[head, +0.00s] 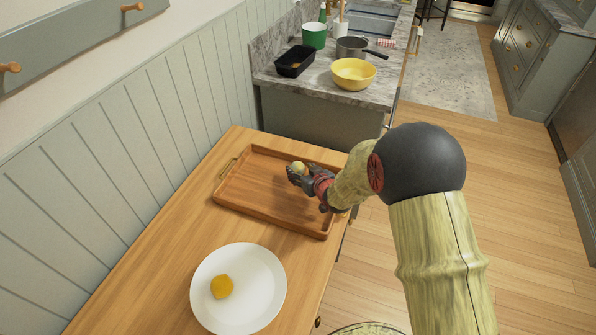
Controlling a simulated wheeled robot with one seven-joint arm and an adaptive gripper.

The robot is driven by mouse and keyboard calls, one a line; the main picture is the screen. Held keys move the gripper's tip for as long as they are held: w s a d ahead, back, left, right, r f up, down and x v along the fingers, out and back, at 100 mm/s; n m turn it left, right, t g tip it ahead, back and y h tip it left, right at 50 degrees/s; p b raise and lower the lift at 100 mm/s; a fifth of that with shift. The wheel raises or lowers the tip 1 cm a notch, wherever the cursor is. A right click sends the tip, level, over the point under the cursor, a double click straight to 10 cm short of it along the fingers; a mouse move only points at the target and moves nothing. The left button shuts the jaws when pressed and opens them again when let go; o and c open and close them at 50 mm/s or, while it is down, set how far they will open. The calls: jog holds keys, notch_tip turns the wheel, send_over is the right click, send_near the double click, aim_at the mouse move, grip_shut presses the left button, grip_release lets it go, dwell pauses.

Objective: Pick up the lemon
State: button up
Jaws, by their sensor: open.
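A small pale yellow round thing, which looks like the lemon (298,167), shows at the far side of my gripper (296,174). It is over the wooden tray (262,204) on the wooden table. The gripper is open, with its dark fingers close to the lemon. The gripper partly hides the lemon, and I cannot tell whether they touch or whether the lemon rests on the tray.
A white plate (255,306) with an orange-yellow lump (222,287) on it is at the table's near end. The wall borders the table on the left. A counter behind holds a yellow bowl (353,73), a grey pot (352,47) and a black container (295,61).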

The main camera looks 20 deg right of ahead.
aim_at(299, 167)
jog(key=shift+x, duration=1.2)
jog(key=c, duration=0.3)
jog(key=c, duration=0.6)
jog(key=shift+r, duration=0.65)
notch_tip(299, 167, up, 2)
jog(key=shift+r+p, duration=0.25)
jog(key=shift+p, duration=0.5)
jog(key=p+v, duration=0.1)
jog(key=v, duration=0.4)
jog(key=p+v, duration=0.2)
jog(key=v, duration=0.4)
jog(key=d+r+p+v, duration=0.1)
jog(key=v, duration=0.4)
jog(key=shift+d+r, duration=0.15)
